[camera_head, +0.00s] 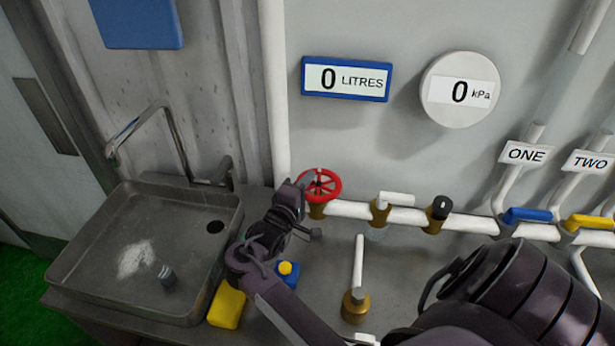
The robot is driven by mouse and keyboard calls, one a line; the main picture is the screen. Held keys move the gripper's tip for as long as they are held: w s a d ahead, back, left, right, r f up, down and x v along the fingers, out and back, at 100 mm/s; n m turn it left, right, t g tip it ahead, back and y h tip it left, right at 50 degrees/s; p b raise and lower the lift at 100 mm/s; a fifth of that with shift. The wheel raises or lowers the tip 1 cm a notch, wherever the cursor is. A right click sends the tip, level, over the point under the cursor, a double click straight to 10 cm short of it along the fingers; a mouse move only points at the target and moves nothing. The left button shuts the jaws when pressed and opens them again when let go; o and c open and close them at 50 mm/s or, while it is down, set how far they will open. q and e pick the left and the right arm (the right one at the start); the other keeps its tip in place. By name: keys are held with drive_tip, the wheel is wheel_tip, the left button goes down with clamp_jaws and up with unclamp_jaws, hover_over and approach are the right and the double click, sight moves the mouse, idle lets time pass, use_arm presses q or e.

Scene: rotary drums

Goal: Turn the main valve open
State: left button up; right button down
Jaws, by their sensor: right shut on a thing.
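The red valve wheel (329,190) sits on a brass valve body (317,211) at the left end of the white horizontal pipe. My right gripper (306,182) is at the left side of the wheel and is shut on its rim. The gripper hides part of the wheel's left side, and the fingertips are small and dark here. A display (346,79) reads 0 LITRES and a round gauge (459,90) reads 0 kPa. My left gripper is not in view.
A sink (75,245) with a curved tap is at the left. A yellow block (227,305) and a small blue item with a yellow top (287,272) lie near my arm. A white-handled valve (380,212), a black-knobbed valve (438,212) and an upright white lever (358,265) stand right of the wheel.

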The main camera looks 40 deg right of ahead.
sight(318, 190)
drive_tip(key=n+t+y+p, duration=0.1)
drive_tip(key=n+t+p, duration=0.1)
drive_tip(key=t+p, duration=0.1)
drive_tip(key=s+n+t+y+p, duration=0.1)
drive_tip(key=p, duration=0.1)
drive_tip(key=shift+a+r+t+y, duration=0.15)
drive_tip(key=shift+r+t+y, duration=0.15)
drive_tip(key=shift+r, duration=0.1)
drive_tip(key=shift+s+a+f+n+t+y+p, duration=0.1)
drive_tip(key=shift+f+n+t+y+p, duration=0.05)
drive_tip(key=shift+n+t+y+p, duration=0.9)
drive_tip(key=n+t+y, duration=0.1)
drive_tip(key=n+y, duration=0.1)
drive_tip(key=n+t+y, duration=0.1)
drive_tip(key=shift+s+a+f+t, duration=0.1)
drive_tip(key=shift+s+f+t, duration=0.05)
drive_tip(key=shift+s+t, duration=0.15)
drive_tip(key=n+y, duration=0.1)
drive_tip(key=y, duration=0.1)
drive_tip(key=n+t+y, duration=0.1)
drive_tip(key=n+y, duration=0.1)
drive_tip(key=y, duration=0.1)
drive_tip(key=s+n+t+y, duration=0.1)
drive_tip(key=y, duration=0.1)
drive_tip(key=shift+n+y, duration=0.25)
drive_tip(key=shift+n, duration=0.1)
drive_tip(key=shift+y, duration=0.3)
